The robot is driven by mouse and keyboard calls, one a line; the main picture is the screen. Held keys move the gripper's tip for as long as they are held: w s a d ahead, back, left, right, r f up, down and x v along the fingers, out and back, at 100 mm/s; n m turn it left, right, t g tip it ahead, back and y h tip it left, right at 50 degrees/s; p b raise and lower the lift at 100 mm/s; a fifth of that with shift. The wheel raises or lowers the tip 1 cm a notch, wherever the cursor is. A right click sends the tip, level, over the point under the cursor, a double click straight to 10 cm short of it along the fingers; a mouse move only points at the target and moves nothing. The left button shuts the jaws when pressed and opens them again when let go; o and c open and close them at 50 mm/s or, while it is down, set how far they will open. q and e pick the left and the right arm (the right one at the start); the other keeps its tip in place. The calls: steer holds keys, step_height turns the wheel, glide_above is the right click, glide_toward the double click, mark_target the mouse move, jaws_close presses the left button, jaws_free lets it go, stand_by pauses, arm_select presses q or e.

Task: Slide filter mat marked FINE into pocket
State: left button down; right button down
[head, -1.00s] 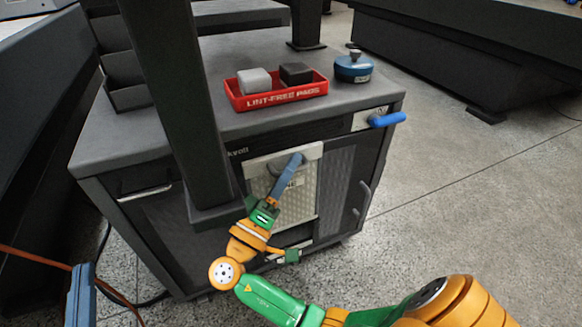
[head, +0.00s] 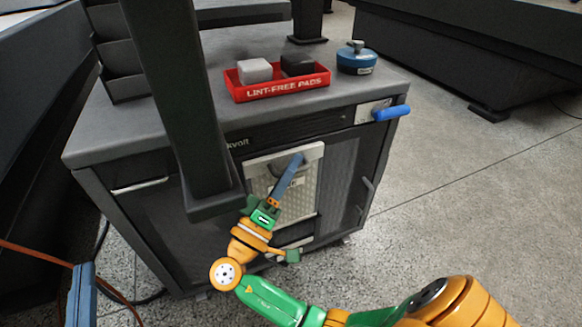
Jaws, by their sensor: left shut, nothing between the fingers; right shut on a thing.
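A pale, finely patterned filter mat (head: 305,207) with a light top edge stands nearly upright at the front of the dark cabinet (head: 345,185). My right gripper (head: 294,162) is shut on the mat near its top edge, and its blue-grey fingers cross the mat's face. The label on the mat is partly covered by the fingers, and I cannot read it fully. The pocket's edges are hard to tell from the mat. My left gripper (head: 82,296) shows only as a blue-grey piece at the lower left, shut and empty, away from the cabinet.
A dark post (head: 180,110) stands before the cabinet, close left of my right gripper. On top are a red tray (head: 280,91) with two pads and a blue round container (head: 357,60). A blue handle (head: 391,113) juts out at the right. Floor at right is clear.

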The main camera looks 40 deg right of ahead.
steer(key=shift+f, duration=0.25)
steer(key=shift+f+b, duration=0.15)
steer(key=shift+b, duration=0.2)
steer(key=shift+s, duration=0.15)
steer(key=shift+f+b, duration=0.3)
steer(key=shift+b, duration=0.15)
steer(key=shift+s, duration=0.1)
steer(key=shift+f+b, duration=0.1)
steer(key=shift+b, duration=0.2)
